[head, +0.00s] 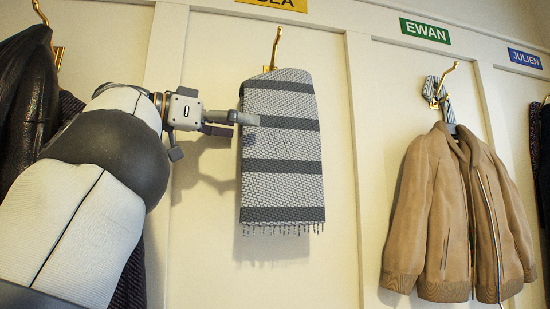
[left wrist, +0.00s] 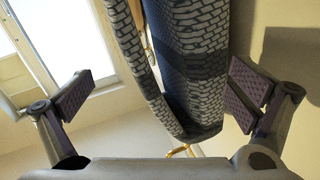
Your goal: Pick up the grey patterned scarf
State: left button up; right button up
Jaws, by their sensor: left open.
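The grey patterned scarf (head: 283,150) hangs folded from a brass hook in the middle of the head view. It has a light brick-like pattern, dark bands and a fringe at the bottom. My left gripper (head: 243,125) is open at the scarf's left edge, in its upper part. One finger shows in front of the cloth; the other finger's tip is hidden behind it. In the left wrist view the scarf (left wrist: 195,65) runs between the two spread fingers of my left gripper (left wrist: 165,95). The right pad is close to the cloth, the left pad is clear of it.
A tan jacket (head: 455,215) hangs at right below a green EWAN sign (head: 425,31). A dark leather item (head: 28,105) hangs at far left, partly behind my arm. The pale panelled wall is close behind the scarf. Wall space beside the scarf is bare.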

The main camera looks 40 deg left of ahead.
aim_at(263, 127)
pick_arm(q)
jog(key=x, duration=0.5)
jog(key=shift+w, duration=0.35)
jog(key=shift+s+a+r, duration=0.1)
jog(key=shift+s, duration=0.05)
jog(key=shift+c, duration=0.8)
jog(key=c, duration=1)
jog(key=shift+o, duration=0.2)
